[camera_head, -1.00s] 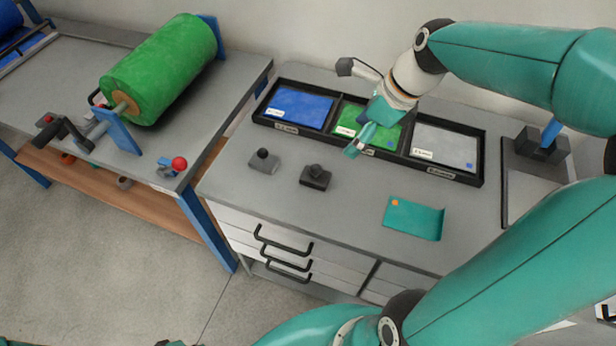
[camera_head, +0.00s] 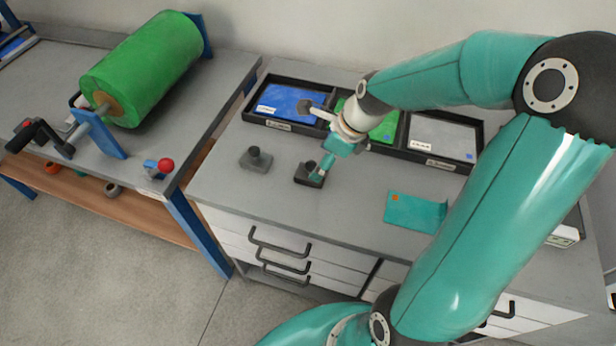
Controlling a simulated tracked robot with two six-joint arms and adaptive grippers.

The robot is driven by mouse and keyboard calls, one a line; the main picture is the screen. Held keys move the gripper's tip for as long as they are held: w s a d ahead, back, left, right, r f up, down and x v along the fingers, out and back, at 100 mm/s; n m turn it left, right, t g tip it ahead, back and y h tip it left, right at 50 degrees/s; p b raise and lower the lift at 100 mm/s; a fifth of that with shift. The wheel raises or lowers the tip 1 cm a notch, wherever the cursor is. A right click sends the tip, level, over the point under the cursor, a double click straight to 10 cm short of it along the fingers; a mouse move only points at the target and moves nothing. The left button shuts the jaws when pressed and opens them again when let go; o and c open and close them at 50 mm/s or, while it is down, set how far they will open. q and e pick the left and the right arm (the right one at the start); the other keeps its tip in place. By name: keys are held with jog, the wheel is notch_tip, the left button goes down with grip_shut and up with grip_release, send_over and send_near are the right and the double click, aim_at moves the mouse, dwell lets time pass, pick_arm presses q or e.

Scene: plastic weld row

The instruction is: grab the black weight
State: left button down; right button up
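The black weight (camera_head: 306,178), a dark block with a round knob on top, stands on the grey worktop near its front. My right gripper (camera_head: 321,170), teal, points down at the right side of the black weight, overlapping its right part in the picture. Whether it touches the weight cannot be told. The finger gap is not clear from this angle. A similar grey weight (camera_head: 256,160) stands to the left of the black one. My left gripper is not in view.
Behind the weights is a black tray (camera_head: 273,123) with blue, green and light grey sheets. A teal sheet (camera_head: 414,212) lies to the right on the worktop. A bench with a green roll (camera_head: 150,70) and crank stands at left. Drawers (camera_head: 285,258) are below.

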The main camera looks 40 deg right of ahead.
jog(key=x, duration=0.4)
jog(key=shift+s+a+f, duration=0.15)
jog(key=shift+s, duration=0.05)
jog(key=shift+w+a+f, duration=0.1)
jog(key=shift+w+f, duration=0.15)
jog(key=shift+f, duration=0.25)
jog(key=shift+r, duration=0.1)
grip_shut()
